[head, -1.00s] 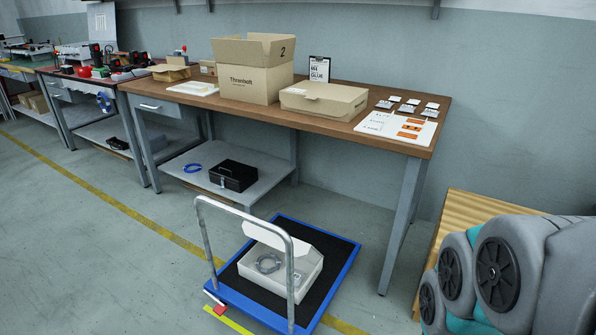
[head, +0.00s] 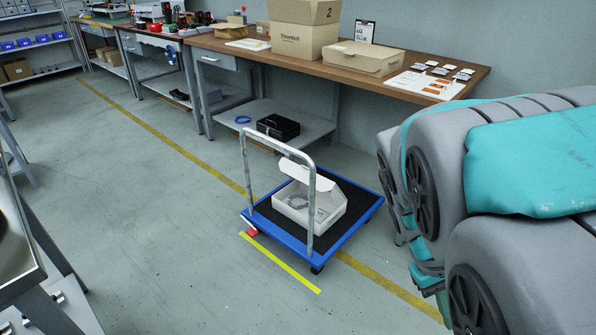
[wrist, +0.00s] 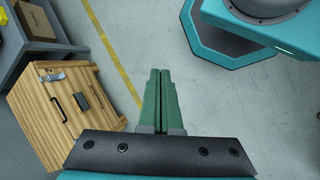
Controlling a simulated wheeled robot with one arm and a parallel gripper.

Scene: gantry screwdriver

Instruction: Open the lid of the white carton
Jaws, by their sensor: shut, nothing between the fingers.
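The white carton (head: 296,211) stands on the black deck of a blue platform trolley (head: 262,227) in the head view. A grey coiled cable (head: 300,201) shows inside the carton. The trolley's handle stands in front of part of the carton. My gripper (wrist: 158,72) shows in the wrist view, with its two green fingers closed together and empty. It is over bare floor, away from the carton, which is not in the wrist view.
A workbench (head: 330,67) with a large cardboard box (head: 303,36) and a flat carton (head: 358,62) stands behind the trolley. A wooden crate (wrist: 60,120) is at left in the wrist view. Floor left of the trolley is clear. A metal-edged table (head: 20,240) is at the left edge.

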